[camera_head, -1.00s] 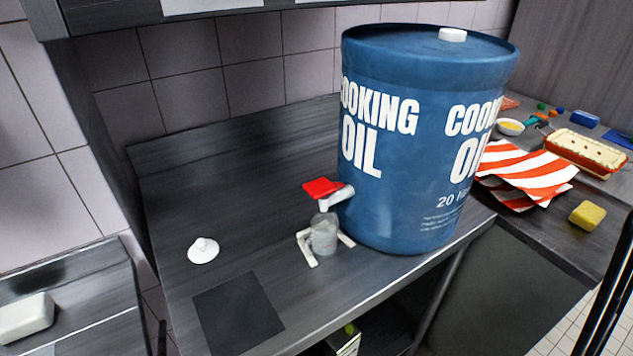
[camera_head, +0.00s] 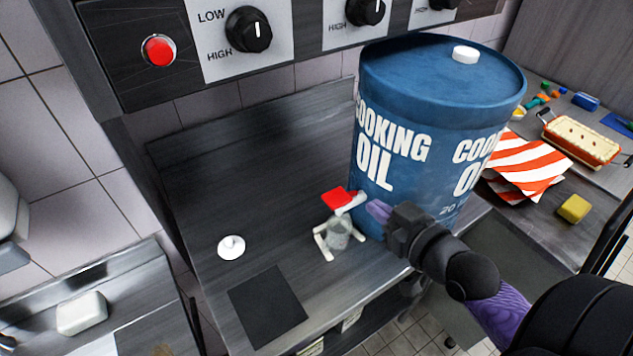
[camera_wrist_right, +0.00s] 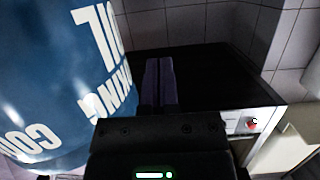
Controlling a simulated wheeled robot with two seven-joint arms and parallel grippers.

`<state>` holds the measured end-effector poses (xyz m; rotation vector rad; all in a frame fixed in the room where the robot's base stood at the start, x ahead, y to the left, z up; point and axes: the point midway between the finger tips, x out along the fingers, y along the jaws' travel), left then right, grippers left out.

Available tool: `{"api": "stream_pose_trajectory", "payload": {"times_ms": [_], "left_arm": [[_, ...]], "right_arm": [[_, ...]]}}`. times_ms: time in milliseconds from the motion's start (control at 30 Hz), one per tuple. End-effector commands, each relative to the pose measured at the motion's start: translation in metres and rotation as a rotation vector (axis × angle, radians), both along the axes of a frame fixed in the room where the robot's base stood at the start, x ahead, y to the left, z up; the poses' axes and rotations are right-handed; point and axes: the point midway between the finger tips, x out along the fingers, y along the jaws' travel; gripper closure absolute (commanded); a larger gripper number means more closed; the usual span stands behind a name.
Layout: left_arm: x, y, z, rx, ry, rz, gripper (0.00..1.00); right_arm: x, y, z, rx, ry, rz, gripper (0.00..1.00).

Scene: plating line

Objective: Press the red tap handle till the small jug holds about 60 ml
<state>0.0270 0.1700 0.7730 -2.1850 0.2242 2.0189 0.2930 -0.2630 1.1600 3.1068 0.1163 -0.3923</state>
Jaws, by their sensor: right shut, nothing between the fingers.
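The red tap handle (camera_head: 339,198) sits on the tap at the lower left side of the blue cooking oil drum (camera_head: 398,150). The small jug (camera_head: 339,234), grey and see-through, stands under the spout within a white holder (camera_head: 322,243). I cannot tell how much it holds. My right gripper (camera_head: 378,211) is shut and empty, just right of the tap, in front of the drum; I cannot tell the gap to the handle. Its closed purple fingers (camera_wrist_right: 160,82) show in the right wrist view beside the drum (camera_wrist_right: 60,70), where handle and jug are hidden. My left gripper is not in view.
A white knobbed disc (camera_head: 231,247) and a dark square mat (camera_head: 268,306) lie left of the jug. A control panel with knobs (camera_head: 248,30) hangs above. A striped cloth (camera_head: 525,165) and yellow sponge (camera_head: 573,208) lie on the right counter. The counter behind the disc is clear.

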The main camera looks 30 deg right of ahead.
Motion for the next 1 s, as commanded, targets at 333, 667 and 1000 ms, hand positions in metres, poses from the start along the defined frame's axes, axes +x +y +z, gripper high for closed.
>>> {"api": "stream_pose_trajectory", "payload": {"times_ms": [333,667,1000], "left_arm": [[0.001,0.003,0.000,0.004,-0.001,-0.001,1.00],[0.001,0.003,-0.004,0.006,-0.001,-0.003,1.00],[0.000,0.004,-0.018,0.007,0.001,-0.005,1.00]], "right_arm": [[0.001,0.001,0.003,0.001,-0.007,0.004,1.00],[0.055,0.005,-0.011,0.003,-0.011,0.003,1.00],[0.097,0.009,-0.048,-0.001,-0.003,0.003,1.00]]}}
